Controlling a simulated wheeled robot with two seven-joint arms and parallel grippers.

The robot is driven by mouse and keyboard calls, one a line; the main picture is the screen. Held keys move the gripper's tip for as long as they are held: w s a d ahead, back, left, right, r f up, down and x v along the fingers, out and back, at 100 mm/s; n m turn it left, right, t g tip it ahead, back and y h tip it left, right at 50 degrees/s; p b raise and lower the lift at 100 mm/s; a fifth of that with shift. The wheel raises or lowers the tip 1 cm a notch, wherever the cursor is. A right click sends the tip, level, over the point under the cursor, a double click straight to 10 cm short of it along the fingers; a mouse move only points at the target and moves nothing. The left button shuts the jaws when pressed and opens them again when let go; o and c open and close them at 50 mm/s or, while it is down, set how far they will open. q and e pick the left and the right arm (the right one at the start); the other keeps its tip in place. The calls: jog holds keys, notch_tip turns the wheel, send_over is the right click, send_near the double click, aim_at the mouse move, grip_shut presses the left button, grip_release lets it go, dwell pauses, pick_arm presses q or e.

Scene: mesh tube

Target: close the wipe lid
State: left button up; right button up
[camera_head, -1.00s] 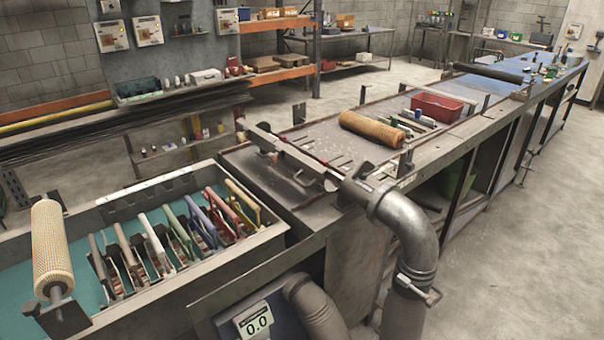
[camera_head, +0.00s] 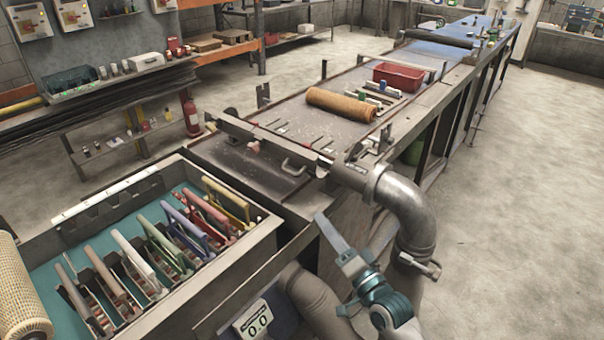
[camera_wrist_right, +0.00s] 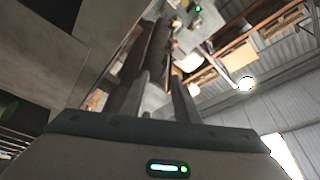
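I cannot make out a wipe lid for certain in either view. A small white box (camera_head: 147,59) stands on the back shelf at the left in the head view, too small to tell whether it has a lid. My right gripper (camera_head: 332,233) is raised in front of the bench, just left of the big grey pipe elbow, pointing up and away. In the right wrist view its two fingers (camera_wrist_right: 163,98) stand apart with nothing seen between them. My left gripper is not in view.
A tank (camera_head: 262,232) with several coloured handled frames is at the left. The long bench (camera_head: 300,125) carries an orange-brown roll (camera_head: 341,104) and a red bin (camera_head: 401,76). A pipe elbow (camera_head: 408,208) stands close to my right arm. The floor at the right is clear.

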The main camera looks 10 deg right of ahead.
aim_at(292, 172)
jog(key=shift+r+p+x, duration=0.35)
jog(key=shift+p+x, duration=0.45)
jog(key=shift+x, duration=2.1)
jog(key=shift+r+p+x, duration=0.35)
jog(key=shift+p+x, duration=0.4)
jog(key=shift+x, duration=2.15)
jog(key=shift+r+p+x, duration=0.35)
jog(key=shift+p+x, duration=0.45)
jog(key=shift+x, duration=2.1)
jog(key=shift+s+d, duration=0.1)
jog(key=shift+s, duration=0.05)
grip_shut()
